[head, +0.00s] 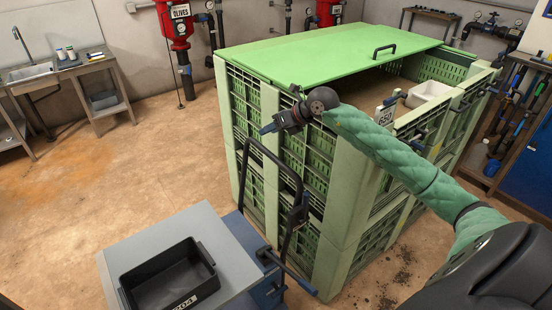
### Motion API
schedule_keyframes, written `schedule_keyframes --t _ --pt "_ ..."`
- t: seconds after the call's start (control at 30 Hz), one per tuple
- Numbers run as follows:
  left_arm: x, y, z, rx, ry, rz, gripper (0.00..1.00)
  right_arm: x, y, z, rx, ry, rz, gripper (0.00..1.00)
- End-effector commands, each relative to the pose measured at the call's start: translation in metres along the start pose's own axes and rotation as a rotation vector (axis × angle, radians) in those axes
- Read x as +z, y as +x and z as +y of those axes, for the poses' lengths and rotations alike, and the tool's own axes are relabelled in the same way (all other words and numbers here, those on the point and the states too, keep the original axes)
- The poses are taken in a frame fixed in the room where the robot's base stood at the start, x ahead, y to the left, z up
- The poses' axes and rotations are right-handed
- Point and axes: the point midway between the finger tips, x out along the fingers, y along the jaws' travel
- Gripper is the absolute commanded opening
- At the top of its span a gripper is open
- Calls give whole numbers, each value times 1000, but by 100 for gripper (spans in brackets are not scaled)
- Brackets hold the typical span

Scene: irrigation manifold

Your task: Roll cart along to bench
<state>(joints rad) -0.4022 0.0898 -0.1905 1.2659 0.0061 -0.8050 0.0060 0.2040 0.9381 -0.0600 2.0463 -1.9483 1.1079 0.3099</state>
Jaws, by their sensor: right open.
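The cart (215,248) stands at the lower left of the head view, with a grey top, a blue frame and a black push handle (276,160) rising on its right side. A black bin (170,282) sits on its top. My right gripper (268,129) is open, at the upper end of the handle. I cannot tell whether it touches the bar; nothing shows between its fingers. A metal bench (88,66) with small containers on it stands at the back left, well away from the cart. My left gripper is out of view.
A large green slatted crate (300,58) with a partly open lid stands just right of the handle, under my right arm. A sink unit (30,72) stands by the back-left wall. Red tanks (176,22) line the back. The floor between cart and bench is clear.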

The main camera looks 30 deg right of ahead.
Motion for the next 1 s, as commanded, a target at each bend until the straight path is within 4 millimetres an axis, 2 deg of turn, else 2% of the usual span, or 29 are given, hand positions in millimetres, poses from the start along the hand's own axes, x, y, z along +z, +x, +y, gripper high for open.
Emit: schedule_keyframes --t 0.2,0.4,0.67,1.0 --pt "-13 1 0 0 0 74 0 -41 -7 -32 -168 17 218 43" --pt "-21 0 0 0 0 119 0 -66 -17 -42 -236 54 353 43" --pt "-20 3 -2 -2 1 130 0 -73 -14 -44 -250 86 379 43" --pt "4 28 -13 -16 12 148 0 -86 20 -52 -249 86 378 43"
